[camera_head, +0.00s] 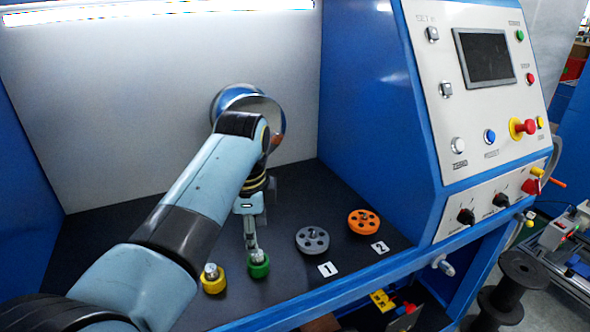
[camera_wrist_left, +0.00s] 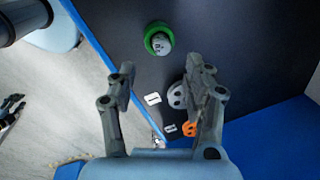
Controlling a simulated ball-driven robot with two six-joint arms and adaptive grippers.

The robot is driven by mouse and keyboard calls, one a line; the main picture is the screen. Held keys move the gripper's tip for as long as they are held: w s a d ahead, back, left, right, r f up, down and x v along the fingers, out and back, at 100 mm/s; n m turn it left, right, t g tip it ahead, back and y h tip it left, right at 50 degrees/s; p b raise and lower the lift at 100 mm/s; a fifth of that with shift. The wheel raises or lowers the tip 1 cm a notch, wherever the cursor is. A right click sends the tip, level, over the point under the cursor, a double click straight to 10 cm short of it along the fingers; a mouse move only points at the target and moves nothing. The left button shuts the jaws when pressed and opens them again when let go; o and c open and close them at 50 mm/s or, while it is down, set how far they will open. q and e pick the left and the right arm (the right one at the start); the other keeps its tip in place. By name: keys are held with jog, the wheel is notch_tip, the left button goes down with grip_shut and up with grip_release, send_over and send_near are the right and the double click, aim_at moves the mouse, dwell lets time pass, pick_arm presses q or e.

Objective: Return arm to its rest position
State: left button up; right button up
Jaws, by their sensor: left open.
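My left arm reaches from the lower left into the blue machine bay in the head view. My left gripper (camera_head: 250,238) hangs above the bay floor, close to the green-collared peg (camera_head: 259,265). In the left wrist view the left gripper (camera_wrist_left: 163,75) has its two fingers wide apart with nothing between them. The green-collared peg (camera_wrist_left: 158,38) shows beyond the fingertips. The grey pulley (camera_head: 312,240) lies by label 1 and the orange pulley (camera_head: 363,222) by label 2. In the left wrist view a finger partly hides the grey pulley (camera_wrist_left: 177,97). My right gripper cannot be made out.
A yellow-collared peg (camera_head: 212,280) stands left of the green one. A shiny round metal part (camera_head: 248,105) is on the back wall behind my arm. The control panel (camera_head: 483,85) stands at the right. The blue front edge (camera_head: 340,290) bounds the dark floor.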

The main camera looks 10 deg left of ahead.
pick_arm(q)
jog(key=s+a+f+n, duration=0.3)
jog(key=s+a+n, duration=0.5)
jog(key=s, duration=0.6)
jog(key=s+a+r+n+t, duration=0.1)
jog(key=s+a+r+n, duration=0.2)
jog(key=s, duration=0.6)
jog(key=s+r+n+t, duration=0.1)
jog(key=s+r+n, duration=0.35)
jog(key=s, duration=0.35)
jog(key=s+a+f+g+b, duration=0.15)
jog(key=f+b, duration=0.35)
jog(key=f, duration=1.4)
jog(key=s+a+f+b, duration=0.15)
jog(key=f+b, duration=0.45)
jog(key=f, duration=1.3)
jog(key=s+f+b, duration=0.3)
jog(key=s+f, duration=0.5)
jog(key=f, duration=0.3)
jog(key=s+f+g+b, duration=0.1)
jog(key=s+f+b, duration=0.3)
jog(key=s+f, duration=0.5)
notch_tip(320, 180, down, 3)
jog(key=shift+s+a+f+b, duration=0.15)
jog(key=shift+s+a+b, duration=0.15)
jog(key=shift+a, duration=0.15)
